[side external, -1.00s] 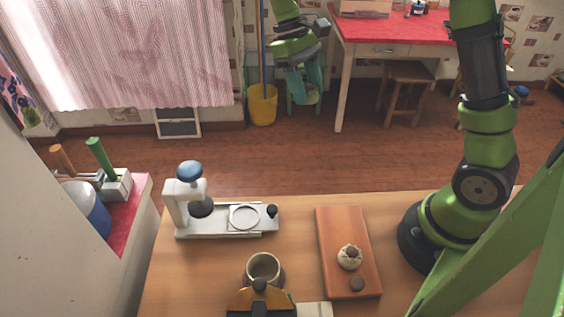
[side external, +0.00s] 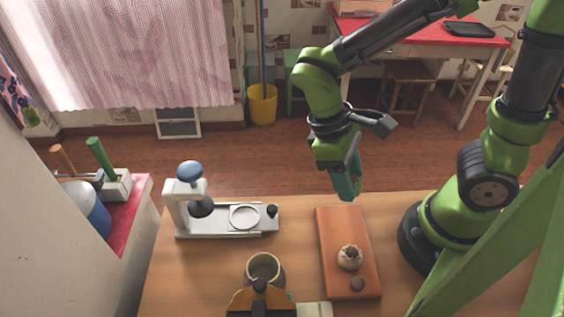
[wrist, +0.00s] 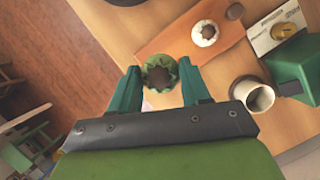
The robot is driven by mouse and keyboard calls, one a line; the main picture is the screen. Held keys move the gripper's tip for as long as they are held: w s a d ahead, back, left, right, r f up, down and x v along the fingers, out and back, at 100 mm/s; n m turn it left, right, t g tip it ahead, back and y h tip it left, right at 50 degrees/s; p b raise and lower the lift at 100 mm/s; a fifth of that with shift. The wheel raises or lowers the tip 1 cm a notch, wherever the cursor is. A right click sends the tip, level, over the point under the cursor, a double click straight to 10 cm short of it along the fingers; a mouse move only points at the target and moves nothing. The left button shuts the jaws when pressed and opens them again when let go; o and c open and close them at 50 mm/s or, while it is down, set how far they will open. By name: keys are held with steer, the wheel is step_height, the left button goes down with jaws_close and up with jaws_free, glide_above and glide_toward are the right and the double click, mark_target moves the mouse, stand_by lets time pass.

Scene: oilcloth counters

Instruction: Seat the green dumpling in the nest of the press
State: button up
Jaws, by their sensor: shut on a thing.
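The green dumpling (wrist: 159,74) shows in the wrist view with a dark brown top, between the fingertips of my gripper (wrist: 160,88), which is shut on it. In the side external view my gripper (side external: 347,190) hangs above the far end of the orange board, and the dumpling is hidden there by the fingers. The press (side external: 185,212) stands at the left of the counter, with a blue knob on its upright. Its nest (side external: 244,217) is a round ring on the white base, apparently empty. The press is not visible in the wrist view.
A white dumpling (side external: 349,259) and a small brown disc (side external: 357,284) rest on the orange board (side external: 336,228). A cup (side external: 263,268) stands in front of the press, beside a black and orange object (side external: 262,300) and a pale card (side external: 315,310). Bare counter lies between press and board.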

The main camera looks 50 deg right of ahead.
mark_target(345, 222)
steer(key=shift+f, duration=0.15)
step_height(345, 222, down, 9)
steer(key=shift+f, duration=0.15)
stand_by(0.4)
steer(key=shift+f, duration=0.2)
steer(key=o, duration=0.6)
